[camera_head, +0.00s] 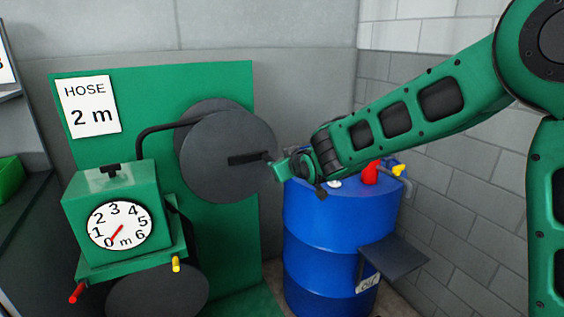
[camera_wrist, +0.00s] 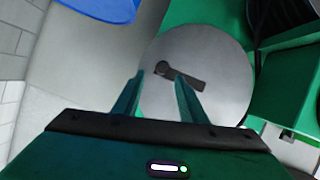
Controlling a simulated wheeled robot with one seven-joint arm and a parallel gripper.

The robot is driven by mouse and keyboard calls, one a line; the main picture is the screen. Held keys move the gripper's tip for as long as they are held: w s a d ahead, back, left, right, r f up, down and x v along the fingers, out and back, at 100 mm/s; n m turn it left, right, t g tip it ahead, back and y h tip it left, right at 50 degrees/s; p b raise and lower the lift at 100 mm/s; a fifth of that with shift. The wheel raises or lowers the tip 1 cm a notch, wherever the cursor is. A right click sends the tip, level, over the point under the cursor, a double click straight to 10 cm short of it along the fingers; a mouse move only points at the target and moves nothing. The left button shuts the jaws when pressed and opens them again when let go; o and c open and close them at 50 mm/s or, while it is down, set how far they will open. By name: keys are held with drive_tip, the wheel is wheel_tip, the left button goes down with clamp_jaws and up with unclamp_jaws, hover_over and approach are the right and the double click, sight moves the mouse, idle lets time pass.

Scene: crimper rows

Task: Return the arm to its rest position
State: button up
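My green arm reaches in from the right in the head view. My gripper (camera_head: 276,167) is at the right part of the grey reel disc (camera_head: 225,178), near the dark crank (camera_head: 245,158). In the wrist view my gripper (camera_wrist: 160,84) has its two fingers apart, pointing at the disc (camera_wrist: 225,60). The crank (camera_wrist: 188,78) with its round knob lies ahead of the fingertips, and one fingertip overlaps it in the picture. Nothing is seen held. I cannot tell the exact gap between the fingers and the crank.
A blue drum (camera_head: 320,225) with a red fitting (camera_head: 371,172) and a dark side shelf (camera_head: 395,256) stands under my forearm. A green meter box (camera_head: 85,190) with a dial near 0 to 1 is at left. A "HOSE 2 m" sign (camera_head: 89,106) hangs on the green panel (camera_head: 150,90).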

drive_tip(key=s+d+f+m+g+h, duration=0.15)
drive_tip(key=s+d, duration=0.35)
drive_tip(key=d, duration=0.6)
drive_tip(key=s+d+f+m+g+h, duration=0.1)
drive_tip(key=s+d+m+g+h, duration=0.3)
drive_tip(key=d, duration=0.8)
drive_tip(key=s+d+f+m+h, duration=0.1)
drive_tip(key=s+d, duration=0.4)
drive_tip(key=d, duration=0.6)
drive_tip(key=s+d+f+m+g, duration=0.1)
drive_tip(key=s+d+m+g, duration=0.1)
drive_tip(key=s+d, duration=0.35)
drive_tip(key=s+d+f+m+g, duration=0.1)
drive_tip(key=s+d+m, duration=0.15)
drive_tip(key=s, duration=0.65)
drive_tip(key=s+d+f+m+g, duration=0.1)
drive_tip(key=s+g, duration=0.1)
drive_tip(key=s, duration=0.7)
drive_tip(key=s+d+f+m+g+y, duration=0.1)
drive_tip(key=s+m+g, duration=0.1)
drive_tip(key=s, duration=0.8)
drive_tip(key=shift+f, duration=0.4)
drive_tip(key=shift+c, duration=1)
